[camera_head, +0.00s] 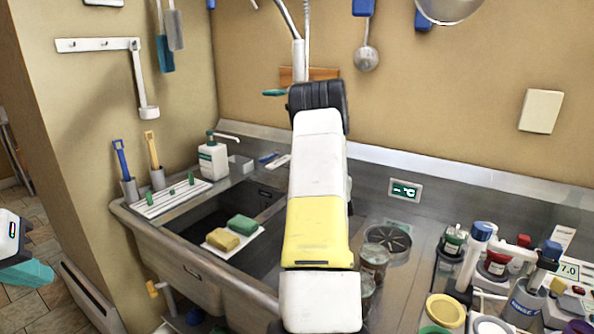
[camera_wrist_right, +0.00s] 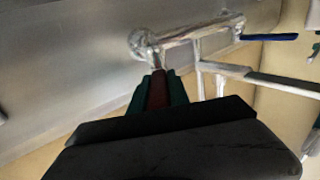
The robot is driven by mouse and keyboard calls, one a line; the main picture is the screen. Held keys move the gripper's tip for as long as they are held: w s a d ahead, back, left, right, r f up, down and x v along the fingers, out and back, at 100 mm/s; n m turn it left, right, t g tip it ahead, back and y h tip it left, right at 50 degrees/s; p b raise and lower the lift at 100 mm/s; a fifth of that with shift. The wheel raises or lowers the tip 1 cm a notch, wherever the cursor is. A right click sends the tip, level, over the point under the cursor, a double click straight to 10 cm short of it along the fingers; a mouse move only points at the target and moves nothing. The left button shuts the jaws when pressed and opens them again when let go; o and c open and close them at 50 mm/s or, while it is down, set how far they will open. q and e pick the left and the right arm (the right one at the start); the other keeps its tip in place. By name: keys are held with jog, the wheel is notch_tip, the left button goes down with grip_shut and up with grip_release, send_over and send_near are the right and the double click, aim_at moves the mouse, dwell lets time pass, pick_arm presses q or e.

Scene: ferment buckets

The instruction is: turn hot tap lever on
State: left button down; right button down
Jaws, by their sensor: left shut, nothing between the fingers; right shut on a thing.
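In the right wrist view, the hot tap lever (camera_wrist_right: 158,90), dark red, lies between the green fingers of my right gripper (camera_wrist_right: 160,93), which is shut on it. The chrome tap body (camera_wrist_right: 185,38) runs behind the lever, and a blue lever (camera_wrist_right: 270,37) is at its far end. In the head view my right arm reaches over the sink and hides the right fingers, the hot lever and the tap base. The tap's upright pipe (camera_head: 298,58) shows above my wrist. My left gripper (camera_head: 25,272) is shut and empty at the left edge, away from the sink.
The sink (camera_head: 205,218) holds two sponges on a white tray (camera_head: 232,243). A soap bottle (camera_head: 212,160) stands at the back left. Bottles and jars (camera_head: 495,260) crowd the right counter. Utensils such as a ladle (camera_head: 366,58) hang on the wall.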

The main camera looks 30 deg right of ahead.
jog(key=shift+s+d+n+t+y, duration=0.15)
jog(key=shift+d+n+t+y, duration=0.2)
jog(key=shift+n+y, duration=0.45)
jog(key=shift+s+d+n+t+y, duration=0.1)
jog(key=shift+d+n+t+y, duration=0.35)
jog(key=shift+y, duration=0.7)
jog(key=shift+s+d+n+t+y, duration=0.15)
jog(key=shift+n+t+y, duration=0.15)
jog(key=shift+n+y, duration=0.55)
jog(key=c, duration=1.2)
grip_release()
jog(key=shift+c, duration=0.2)
jog(key=v, duration=0.7)
jog(key=shift+s, duration=0.35)
